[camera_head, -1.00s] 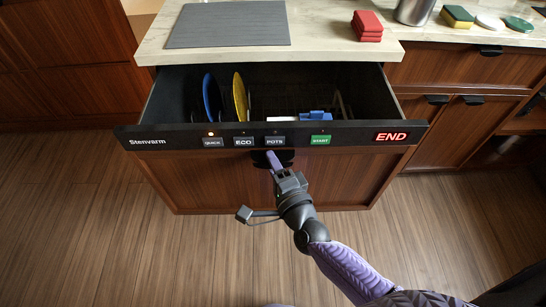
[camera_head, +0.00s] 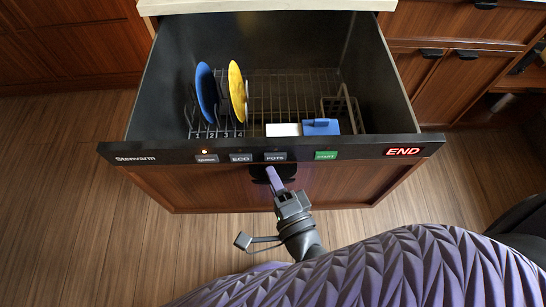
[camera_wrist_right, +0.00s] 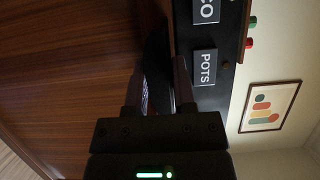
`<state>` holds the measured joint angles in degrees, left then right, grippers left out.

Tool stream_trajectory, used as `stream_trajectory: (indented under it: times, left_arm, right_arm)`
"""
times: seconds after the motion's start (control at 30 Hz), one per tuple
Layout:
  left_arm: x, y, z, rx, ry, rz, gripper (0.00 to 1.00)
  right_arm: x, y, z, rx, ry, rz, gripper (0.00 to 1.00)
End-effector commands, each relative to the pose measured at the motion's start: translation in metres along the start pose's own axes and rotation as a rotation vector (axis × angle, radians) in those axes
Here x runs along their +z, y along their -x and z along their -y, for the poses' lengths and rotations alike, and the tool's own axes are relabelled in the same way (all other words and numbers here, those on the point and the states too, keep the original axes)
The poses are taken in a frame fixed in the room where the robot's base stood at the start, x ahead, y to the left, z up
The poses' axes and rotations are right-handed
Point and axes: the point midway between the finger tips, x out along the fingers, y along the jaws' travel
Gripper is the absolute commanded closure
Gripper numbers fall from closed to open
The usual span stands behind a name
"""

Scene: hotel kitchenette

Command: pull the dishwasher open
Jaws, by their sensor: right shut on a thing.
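The dishwasher drawer (camera_head: 345,155) stands pulled out from under the counter, its wood-panelled front (camera_head: 220,188) facing me. Its black top strip carries the QUICK, ECO, POTS and START buttons and a red END display. My right gripper (camera_head: 276,178) is at the dark handle recess (camera_head: 259,174) below the POTS button, shut on the handle. In the right wrist view its two fingers (camera_wrist_right: 157,88) reach to the front just beside the POTS label; the grip itself is partly hidden. My left gripper is not in view.
Inside the drawer are a wire rack (camera_head: 285,95), a blue plate (camera_head: 206,92), a yellow plate (camera_head: 237,90), and a blue-and-white item (camera_head: 320,127). The counter edge (camera_head: 265,6) is behind. Wood floor (camera_head: 70,230) is clear at left.

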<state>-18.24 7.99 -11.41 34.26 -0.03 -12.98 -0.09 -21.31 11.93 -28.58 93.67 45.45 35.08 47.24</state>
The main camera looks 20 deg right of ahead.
Motion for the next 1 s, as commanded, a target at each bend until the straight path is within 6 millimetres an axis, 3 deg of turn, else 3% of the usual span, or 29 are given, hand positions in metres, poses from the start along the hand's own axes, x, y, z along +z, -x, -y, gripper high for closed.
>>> stream_trajectory:
  times: [0.3, 0.87, 0.9, 1.0]
  left_arm:
    - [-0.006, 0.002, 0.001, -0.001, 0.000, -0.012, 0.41]
    - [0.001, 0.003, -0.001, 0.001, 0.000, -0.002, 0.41]
    - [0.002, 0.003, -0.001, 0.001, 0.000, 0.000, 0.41]
    - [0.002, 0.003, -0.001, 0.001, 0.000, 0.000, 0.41]
  right_arm:
    - [0.011, 0.029, -0.006, 0.022, 0.000, 0.006, 1.00]
    - [0.013, 0.034, -0.007, 0.021, -0.001, 0.003, 1.00]
    - [0.013, 0.034, -0.006, 0.021, -0.001, 0.003, 0.62]
    - [0.013, 0.034, -0.005, 0.017, 0.000, 0.003, 0.40]
